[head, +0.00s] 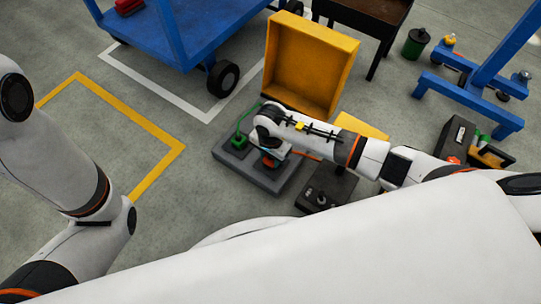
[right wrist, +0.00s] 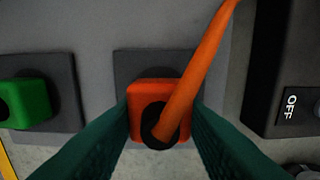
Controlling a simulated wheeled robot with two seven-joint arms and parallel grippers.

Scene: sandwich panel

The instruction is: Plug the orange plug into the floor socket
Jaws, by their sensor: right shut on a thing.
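The orange plug (right wrist: 143,92) shows from above in the right wrist view, with its orange cable rising to the upper right. My right gripper (right wrist: 165,108) is shut on it, a green finger on each side. The plug is over or in a dark square socket (right wrist: 128,64) on the grey floor plate (right wrist: 88,100); I cannot tell how deep it sits. In the head view the orange plug (head: 268,162) is small under my right gripper (head: 271,152), above the grey plate (head: 270,184). My left arm shows at the left, but its gripper is out of view.
A green plug (right wrist: 25,104) sits in the neighbouring socket. A black box marked OFF (right wrist: 290,80) stands close to the right of the plate. An open yellow case (head: 308,65) stands behind, with a blue cart (head: 185,35) to its left. Floor at the left is clear.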

